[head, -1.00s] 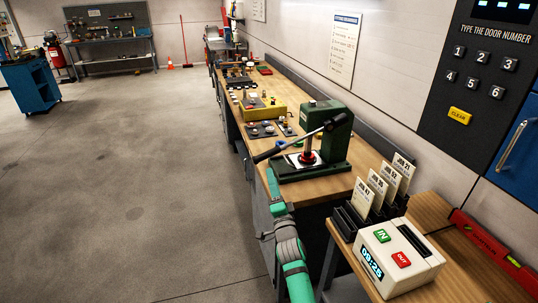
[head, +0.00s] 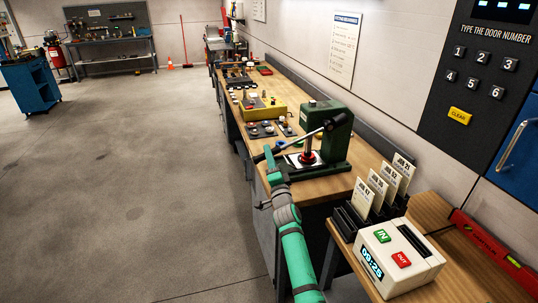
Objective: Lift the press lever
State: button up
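In the head view, the green press (head: 338,140) stands on the near end of the wooden bench. A red part with a steel stem (head: 307,157) stands under the press head on a pale plate. My teal arm reaches up from the bottom, and its far end overlaps the lever's handle end. I cannot make out my gripper's fingers there, nor whether they touch the lever.
A yellow box (head: 263,108) and dark trays (head: 262,130) lie farther along the bench (head: 345,186). To the right stand job cards in a black rack (head: 352,221) and a white time clock (head: 400,256). The floor to the left is clear.

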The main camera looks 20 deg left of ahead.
jog(key=shift+x, duration=0.75)
grip_shut()
jog(key=shift+r, duration=0.1)
